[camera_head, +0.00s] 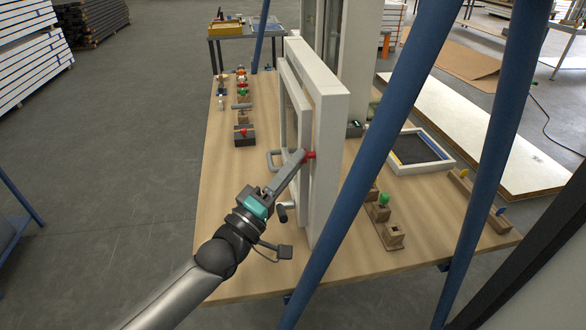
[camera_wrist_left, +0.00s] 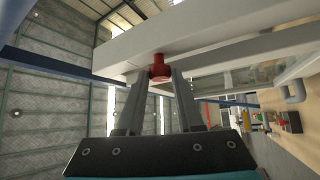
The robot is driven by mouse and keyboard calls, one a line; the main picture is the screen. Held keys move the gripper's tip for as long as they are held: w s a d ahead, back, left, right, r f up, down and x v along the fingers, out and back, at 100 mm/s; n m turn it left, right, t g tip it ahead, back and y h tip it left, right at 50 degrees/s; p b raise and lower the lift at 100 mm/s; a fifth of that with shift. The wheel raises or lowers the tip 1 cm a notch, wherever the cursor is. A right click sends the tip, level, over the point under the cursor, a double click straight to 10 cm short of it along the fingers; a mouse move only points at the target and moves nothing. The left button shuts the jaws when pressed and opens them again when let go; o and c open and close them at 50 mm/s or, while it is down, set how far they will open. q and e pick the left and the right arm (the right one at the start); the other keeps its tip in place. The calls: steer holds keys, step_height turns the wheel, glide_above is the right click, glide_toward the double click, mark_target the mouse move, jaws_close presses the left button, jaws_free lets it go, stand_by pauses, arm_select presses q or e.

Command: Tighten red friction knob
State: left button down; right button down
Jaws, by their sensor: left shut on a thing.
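My left gripper (camera_head: 300,158) reaches up from the lower left to the knob. In the left wrist view the red knob (camera_wrist_left: 159,68) sits at the tips of the two grey fingers (camera_wrist_left: 159,82), which are closed on it. The fingers hide part of the knob in the head view. My right gripper shows in neither view.
The wooden table (camera_head: 225,180) bears several small fixtures at its left and right. A black tray with a white rim (camera_head: 425,168) lies right of the frame. Blue posts (camera_head: 375,165) cross the foreground. Grey handles (camera_head: 275,158) stick out from the frame's left side.

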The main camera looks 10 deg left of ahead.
arm_select(q)
steer(key=c, duration=0.5)
jaws_free()
steer(key=shift+c, duration=0.2)
steer(key=v, duration=1.5)
steer(key=shift+a+f, duration=0.1)
